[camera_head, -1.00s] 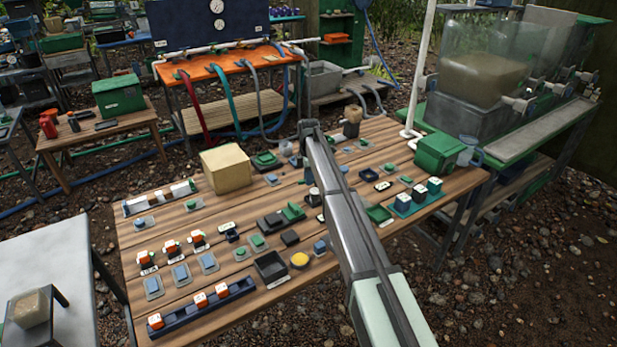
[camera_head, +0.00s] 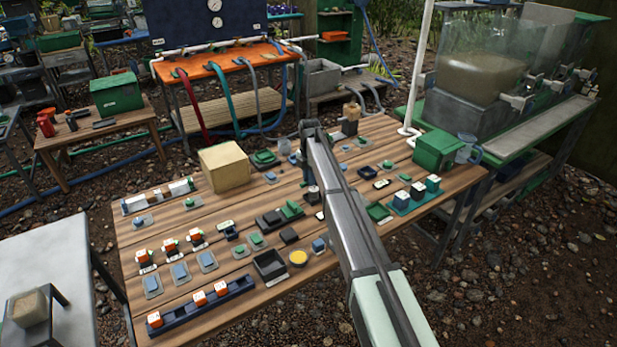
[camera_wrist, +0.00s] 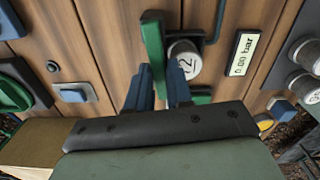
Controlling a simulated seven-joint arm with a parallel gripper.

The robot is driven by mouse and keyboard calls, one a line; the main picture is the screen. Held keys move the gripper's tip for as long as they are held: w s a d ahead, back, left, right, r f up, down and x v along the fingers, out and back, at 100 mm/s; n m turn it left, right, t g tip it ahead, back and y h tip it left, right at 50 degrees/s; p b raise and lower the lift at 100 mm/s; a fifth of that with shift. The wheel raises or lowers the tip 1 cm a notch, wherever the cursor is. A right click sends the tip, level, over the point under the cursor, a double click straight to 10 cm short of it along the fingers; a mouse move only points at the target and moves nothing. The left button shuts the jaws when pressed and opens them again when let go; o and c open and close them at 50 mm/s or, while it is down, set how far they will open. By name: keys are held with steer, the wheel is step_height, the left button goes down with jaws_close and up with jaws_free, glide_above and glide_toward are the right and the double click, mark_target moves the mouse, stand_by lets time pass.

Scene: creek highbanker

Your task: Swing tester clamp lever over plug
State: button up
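In the wrist view, a green lever (camera_wrist: 153,45) stands out from the table side, and its near end reaches in between my fingers. A plug with a pale cap marked "2" (camera_wrist: 184,62) is just right of the lever, beyond my right finger. My gripper (camera_wrist: 158,85) has two blue fingers set apart on either side of the lever's end; I cannot tell whether they touch it. A gauge reading "0.00 bar" (camera_wrist: 242,54) is to the right. In the head view, my gripper (camera_head: 306,178) is over the middle of the wooden table (camera_head: 225,285), and my arm hides most of the tester.
A cream block (camera_head: 224,168) stands left of my gripper. A green box (camera_head: 438,152) stands at the table's right end. A black tray (camera_head: 269,266) and a rack with orange-and-white plugs (camera_head: 200,307) lie at the front. Small parts crowd the tabletop.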

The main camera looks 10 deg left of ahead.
stand_by(0.3)
steer(key=shift+s+d+n, duration=0.15)
steer(key=shift+d+n, duration=0.1)
steer(key=shift+n, duration=0.5)
steer(key=shift+s+d+n, duration=0.15)
steer(key=shift+d+n, duration=0.05)
steer(key=shift+n, duration=0.55)
steer(key=shift+s+d+n, duration=0.1)
steer(key=shift+d+n, duration=0.15)
steer(key=shift+n, duration=0.45)
steer(key=shift+s+d+n, duration=0.1)
steer(key=shift+d+n, duration=0.15)
steer(key=shift+n, duration=0.45)
steer(key=shift+d+n, duration=0.25)
steer(key=shift+n, duration=0.45)
